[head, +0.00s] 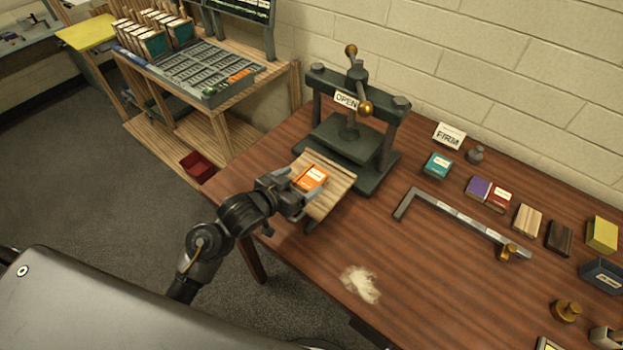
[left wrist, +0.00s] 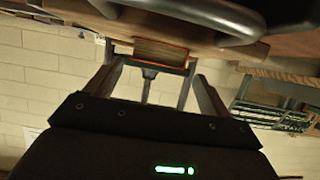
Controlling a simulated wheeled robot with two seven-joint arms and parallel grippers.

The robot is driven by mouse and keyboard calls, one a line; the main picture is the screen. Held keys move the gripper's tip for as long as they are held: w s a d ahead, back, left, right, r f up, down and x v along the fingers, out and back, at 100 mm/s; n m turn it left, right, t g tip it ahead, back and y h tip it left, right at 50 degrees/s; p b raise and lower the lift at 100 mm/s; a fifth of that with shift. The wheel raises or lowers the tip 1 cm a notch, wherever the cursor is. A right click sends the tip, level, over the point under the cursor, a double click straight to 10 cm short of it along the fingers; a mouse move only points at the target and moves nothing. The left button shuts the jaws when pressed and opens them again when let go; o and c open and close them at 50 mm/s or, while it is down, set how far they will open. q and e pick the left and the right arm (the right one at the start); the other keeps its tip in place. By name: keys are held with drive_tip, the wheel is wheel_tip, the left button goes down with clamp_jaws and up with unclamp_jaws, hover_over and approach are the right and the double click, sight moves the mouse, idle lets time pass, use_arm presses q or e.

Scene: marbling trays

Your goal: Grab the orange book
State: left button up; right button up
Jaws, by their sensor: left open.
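The orange book (head: 312,175) with a pale label lies on a slatted wooden board (head: 333,200) in front of the press, at the table's left edge. My left gripper (head: 299,194) is at the near end of the book, its jaws open and pointing at it. In the left wrist view the book's end (left wrist: 160,54) shows ahead, between the two spread fingers of the left gripper (left wrist: 158,80). I cannot tell whether the fingers touch it. My right gripper is not in view.
A dark press (head: 350,125) with an "OPEN" sign stands just behind the board. A teal book (head: 437,165), purple book (head: 478,188) and red book (head: 499,199) lie to the right, beyond a grey angled bar (head: 455,217). Pale powder (head: 360,284) lies on the front table; space around it is clear.

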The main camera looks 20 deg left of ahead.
sight(311, 178)
use_arm(q)
drive_tip(key=x, duration=0.2)
drive_tip(key=p+x, duration=0.1)
drive_tip(key=x, duration=0.2)
drive_tip(key=shift+s+d, duration=0.1)
drive_tip(key=shift+d, duration=0.2)
drive_tip(key=shift+c, duration=0.4)
drive_tip(key=c, duration=1)
